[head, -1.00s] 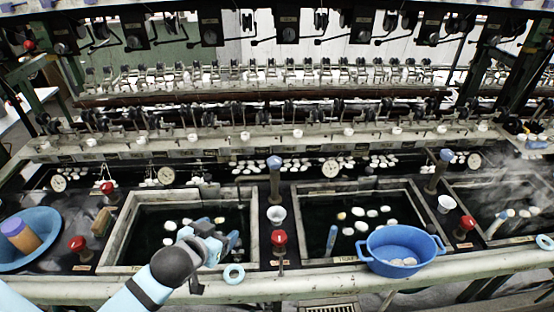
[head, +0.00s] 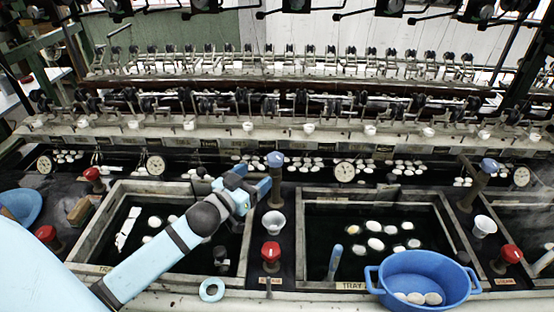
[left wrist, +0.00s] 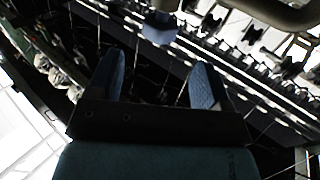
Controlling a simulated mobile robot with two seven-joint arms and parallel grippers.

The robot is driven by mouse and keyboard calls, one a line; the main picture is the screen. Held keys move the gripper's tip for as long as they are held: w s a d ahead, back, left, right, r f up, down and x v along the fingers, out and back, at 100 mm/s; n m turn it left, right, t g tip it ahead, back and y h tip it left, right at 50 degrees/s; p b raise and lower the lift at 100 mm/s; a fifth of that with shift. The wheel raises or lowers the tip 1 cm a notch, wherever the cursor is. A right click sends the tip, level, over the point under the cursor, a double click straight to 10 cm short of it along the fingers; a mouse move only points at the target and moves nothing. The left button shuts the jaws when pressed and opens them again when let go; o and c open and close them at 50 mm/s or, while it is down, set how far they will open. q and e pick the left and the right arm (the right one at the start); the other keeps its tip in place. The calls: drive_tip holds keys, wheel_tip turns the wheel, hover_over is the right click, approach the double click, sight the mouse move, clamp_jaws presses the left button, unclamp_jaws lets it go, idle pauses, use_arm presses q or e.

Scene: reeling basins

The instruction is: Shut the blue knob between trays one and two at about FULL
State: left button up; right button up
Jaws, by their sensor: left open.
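The blue knob (head: 275,160) sits on top of an upright brown post (head: 274,190) between two dark water trays, the left one (head: 118,205) and the middle one (head: 375,196). My left gripper (head: 256,179) is open just left of the knob and a little lower in the picture. In the left wrist view, the two fingers of the left gripper (left wrist: 157,80) are apart with nothing between them. The blue knob (left wrist: 160,28) shows there beyond the fingertips, roughly in line with the gap. Any markings around the knob are too small to read. My right gripper is not in view.
A red knob (head: 271,251) and a white cup (head: 275,223) stand in front of the post. A blue basin (head: 420,275) with white cocoons sits at the front right. Dial gauges and a rail of reeling parts (head: 300,127) lie behind.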

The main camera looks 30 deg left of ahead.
sight(270, 163)
use_arm(q)
drive_tip(key=w, duration=0.7)
drive_tip(key=shift+w+d, duration=0.2)
drive_tip(key=shift+w, duration=0.85)
drive_tip(key=shift+c, duration=0.5)
